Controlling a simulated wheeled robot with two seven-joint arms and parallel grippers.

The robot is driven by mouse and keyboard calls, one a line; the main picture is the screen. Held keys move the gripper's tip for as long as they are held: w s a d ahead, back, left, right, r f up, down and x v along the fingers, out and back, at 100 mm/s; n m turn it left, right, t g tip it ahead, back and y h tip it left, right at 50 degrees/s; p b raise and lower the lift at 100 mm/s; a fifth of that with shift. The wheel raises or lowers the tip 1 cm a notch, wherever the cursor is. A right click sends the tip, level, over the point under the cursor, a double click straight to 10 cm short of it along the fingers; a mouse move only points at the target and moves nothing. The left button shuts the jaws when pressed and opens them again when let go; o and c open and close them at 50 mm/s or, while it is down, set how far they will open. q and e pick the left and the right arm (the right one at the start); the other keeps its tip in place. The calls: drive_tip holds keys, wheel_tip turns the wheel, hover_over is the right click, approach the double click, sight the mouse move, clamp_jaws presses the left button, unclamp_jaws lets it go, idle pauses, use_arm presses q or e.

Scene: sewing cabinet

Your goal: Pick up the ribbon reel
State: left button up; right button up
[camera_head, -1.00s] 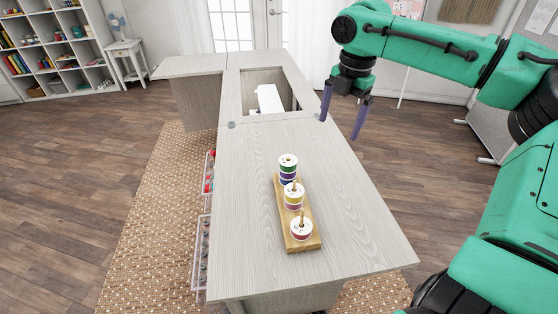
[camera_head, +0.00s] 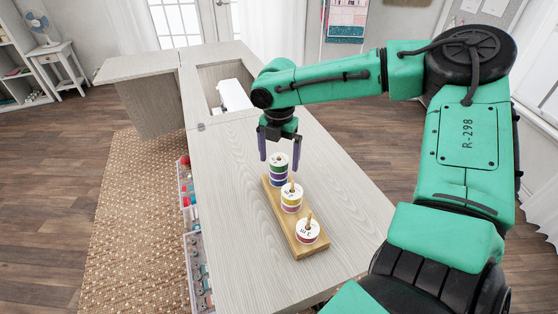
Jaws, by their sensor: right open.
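Several ribbon reels sit on the pegs of a wooden stand (camera_head: 318,249) on the pale wood cabinet top. The far peg bears a tall stack, with a green reel (camera_head: 279,161) on top and blue and purple ones below. The near peg bears a low reel with a white top and red edge (camera_head: 307,232). My right gripper (camera_head: 280,158) is open and points down, its purple fingers either side of the far stack's top in the picture. Contact cannot be told. My left gripper is out of view.
A white sewing machine (camera_head: 234,95) sits in the cabinet's recess behind the reels. Open drawers (camera_head: 198,270) stick out on the left side. The cabinet top (camera_head: 235,200) is bare around the stand.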

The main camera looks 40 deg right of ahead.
drive_tip(key=shift+f, duration=0.2)
drive_tip(key=shift+c, duration=1.2)
drive_tip(key=c, duration=1.2)
use_arm(q)
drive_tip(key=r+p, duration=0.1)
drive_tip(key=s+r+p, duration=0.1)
drive_tip(key=p, duration=0.1)
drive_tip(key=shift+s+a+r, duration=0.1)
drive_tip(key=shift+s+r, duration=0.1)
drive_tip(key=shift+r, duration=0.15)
use_arm(e)
drive_tip(key=shift+o, duration=0.2)
wheel_tip(320, 180, up, 20)
